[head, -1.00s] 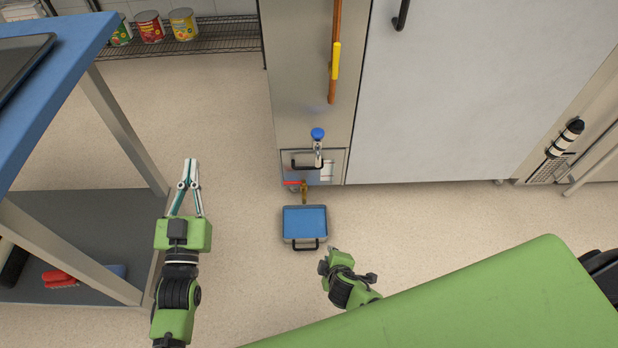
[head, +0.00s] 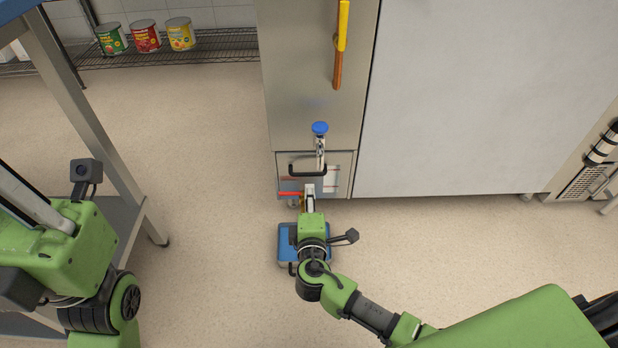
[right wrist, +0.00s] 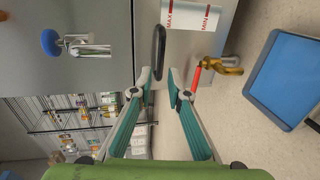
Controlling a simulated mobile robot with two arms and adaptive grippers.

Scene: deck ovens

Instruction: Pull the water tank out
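The water tank (head: 340,180) is the low front panel at the foot of the steel cabinet, with a black bar handle (head: 307,174). In the right wrist view a MAX/MIN label marks its front (right wrist: 192,14), and the handle (right wrist: 159,45) stands near the fingertips. My right gripper (head: 310,190) is in front of the tank. In the right wrist view its two fingers (right wrist: 159,72) are apart, with the handle's near end between or just beyond the tips; contact cannot be told. My left gripper (head: 30,205) is at the left edge, its fingertips out of the picture.
A blue tray (head: 284,240) lies on the floor below the tank, partly under my right arm. A brass tap with a red lever (right wrist: 225,66) sticks out beside the tank. A blue knob (head: 320,128) is above. A table leg (head: 100,120) stands left; floor between is clear.

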